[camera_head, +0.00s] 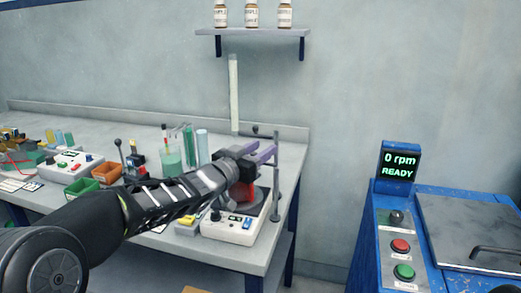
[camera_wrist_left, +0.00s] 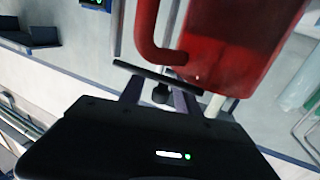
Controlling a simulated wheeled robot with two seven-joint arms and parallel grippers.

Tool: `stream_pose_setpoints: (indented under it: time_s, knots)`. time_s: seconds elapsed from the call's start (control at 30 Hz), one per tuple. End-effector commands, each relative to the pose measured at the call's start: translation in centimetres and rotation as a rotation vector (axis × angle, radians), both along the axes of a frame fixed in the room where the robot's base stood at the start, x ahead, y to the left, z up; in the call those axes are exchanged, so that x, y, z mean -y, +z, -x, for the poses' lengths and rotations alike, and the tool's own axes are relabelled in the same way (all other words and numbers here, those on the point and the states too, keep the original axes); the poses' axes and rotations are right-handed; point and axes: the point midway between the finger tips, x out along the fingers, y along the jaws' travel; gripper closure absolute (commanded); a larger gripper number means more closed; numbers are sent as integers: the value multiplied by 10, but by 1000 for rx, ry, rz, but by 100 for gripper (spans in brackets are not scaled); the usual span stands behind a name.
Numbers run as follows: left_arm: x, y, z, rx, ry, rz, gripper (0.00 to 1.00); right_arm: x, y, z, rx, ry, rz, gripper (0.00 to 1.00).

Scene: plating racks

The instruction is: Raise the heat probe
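My left gripper (camera_head: 272,152) reaches over the hot plate (camera_head: 232,228), its two purple fingers spread apart. In the left wrist view the fingers (camera_wrist_left: 158,98) are apart too. A dark cross bar (camera_wrist_left: 160,74) runs across their tips, and a dark knob (camera_wrist_left: 160,95) shows between them with gaps on both sides. A grey upright stand rod (camera_head: 276,180) rises beside the plate. A red vessel (camera_head: 243,192) stands on the plate, partly hidden by my wrist; its red handle (camera_wrist_left: 148,30) is close to the fingers. I cannot tell which part is the heat probe.
A green beaker (camera_head: 170,162), glass tubes (camera_head: 202,147) and orange bins (camera_head: 107,173) stand left on the bench (camera_head: 60,122). A pale vertical strip (camera_head: 234,95) shows behind the gripper. A shelf (camera_head: 253,32) with bottles is above. A blue machine (camera_head: 440,235) stands right.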

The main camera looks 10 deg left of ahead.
Motion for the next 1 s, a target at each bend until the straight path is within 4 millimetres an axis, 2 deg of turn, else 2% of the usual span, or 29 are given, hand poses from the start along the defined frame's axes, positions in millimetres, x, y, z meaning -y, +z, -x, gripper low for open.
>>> stream_pose_setpoints:
  time_s: [0.1, 0.57, 1.0]
  knots:
    - [0, 0, 0, 0, 0, 0, 62, 0, 0, 0, 0, 0, 0, 64]
    - [0, 0, 0, 0, 0, 0, 99, 0, 0, 0, 0, 0, 0, 64]
    - [0, 0, 0, -1, 0, 0, 100, 0, 0, 0, 0, 0, 0, 64]
